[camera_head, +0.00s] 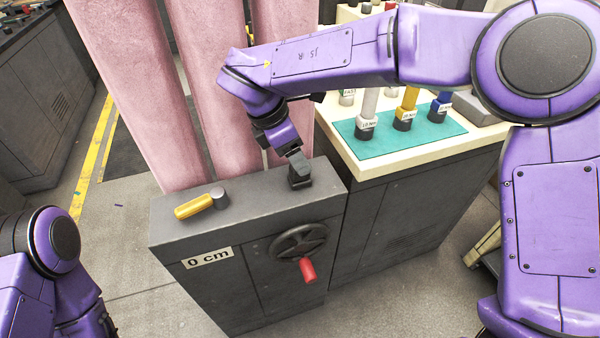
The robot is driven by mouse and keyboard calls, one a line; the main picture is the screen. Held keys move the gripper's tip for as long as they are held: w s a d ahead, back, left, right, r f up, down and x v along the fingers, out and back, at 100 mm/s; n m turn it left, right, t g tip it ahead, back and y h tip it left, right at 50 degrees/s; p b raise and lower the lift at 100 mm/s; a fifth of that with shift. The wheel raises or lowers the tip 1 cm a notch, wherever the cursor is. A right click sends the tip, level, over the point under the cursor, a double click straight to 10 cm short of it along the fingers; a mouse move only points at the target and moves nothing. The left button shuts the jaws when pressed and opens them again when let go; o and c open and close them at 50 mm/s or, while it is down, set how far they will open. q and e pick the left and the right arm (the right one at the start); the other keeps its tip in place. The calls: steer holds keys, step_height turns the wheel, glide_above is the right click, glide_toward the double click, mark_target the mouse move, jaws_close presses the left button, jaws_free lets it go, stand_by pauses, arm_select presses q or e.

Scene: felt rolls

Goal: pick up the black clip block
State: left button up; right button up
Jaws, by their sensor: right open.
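The black clip block (300,182) stands on the top of the grey cabinet (255,200), near its right end. My right gripper (297,160) reaches down from above and is right at the block, with its fingertips at the block's upper part. The gripper is open; the fingers are small and dark here, so I cannot tell whether they touch the block. My left arm shows at the lower left, but its gripper is out of view.
A yellow handle (194,206) and a grey knob (220,197) are on the cabinet's left part. A handwheel (300,242) with a red grip (308,271) is on its front. Pink rolls (205,90) rise behind. A cream table (400,155) with tools on a teal mat (435,128) stands right.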

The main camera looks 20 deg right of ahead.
mark_target(296, 182)
steer(key=x, duration=0.4)
steer(key=shift+w+a+f, duration=0.2)
steer(key=shift+a+f, duration=0.1)
steer(key=shift+d+f, duration=0.15)
steer(key=shift+f, duration=0.05)
jaws_close()
steer(key=shift+r, duration=0.15)
